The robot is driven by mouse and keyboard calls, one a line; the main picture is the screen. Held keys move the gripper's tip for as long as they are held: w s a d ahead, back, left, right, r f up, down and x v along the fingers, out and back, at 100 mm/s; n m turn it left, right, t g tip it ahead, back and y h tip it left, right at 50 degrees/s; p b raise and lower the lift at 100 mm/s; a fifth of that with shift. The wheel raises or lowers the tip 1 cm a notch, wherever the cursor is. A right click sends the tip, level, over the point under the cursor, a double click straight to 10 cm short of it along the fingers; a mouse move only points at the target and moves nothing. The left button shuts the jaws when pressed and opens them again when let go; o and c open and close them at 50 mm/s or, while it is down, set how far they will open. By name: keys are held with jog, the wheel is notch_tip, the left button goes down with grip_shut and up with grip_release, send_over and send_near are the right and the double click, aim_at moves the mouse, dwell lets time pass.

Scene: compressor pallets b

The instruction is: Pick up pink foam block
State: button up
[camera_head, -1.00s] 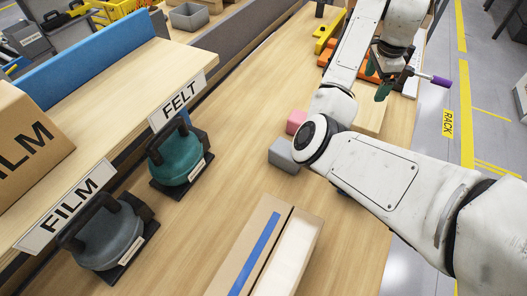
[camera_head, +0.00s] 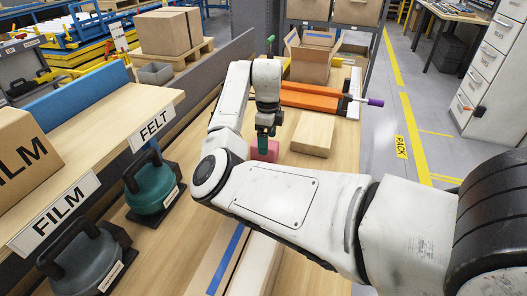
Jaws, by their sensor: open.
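The pink foam block (camera_head: 268,151) sits on the wooden bench top (camera_head: 340,155), just beyond my arm. My gripper (camera_head: 262,149) points down with its green fingers right at the block's left part, overlapping it in the picture. The fingers are seen nearly edge-on, so I cannot tell whether they are around the block or in front of it. My gripper is open. My arm hides the near side of the block's surroundings.
A pale wooden block (camera_head: 313,133) lies just right of the pink block. Beyond it is an orange tool (camera_head: 310,98) and a purple-tipped rod (camera_head: 374,102). An open cardboard box (camera_head: 310,62) stands at the far end. Two dark-handled weights (camera_head: 150,186) stand at left.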

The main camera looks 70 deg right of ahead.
aim_at(272, 156)
notch_tip(272, 156, down, 5)
jog(key=shift+f+p, duration=0.1)
jog(key=shift+p, duration=0.25)
jog(key=c, duration=1.1)
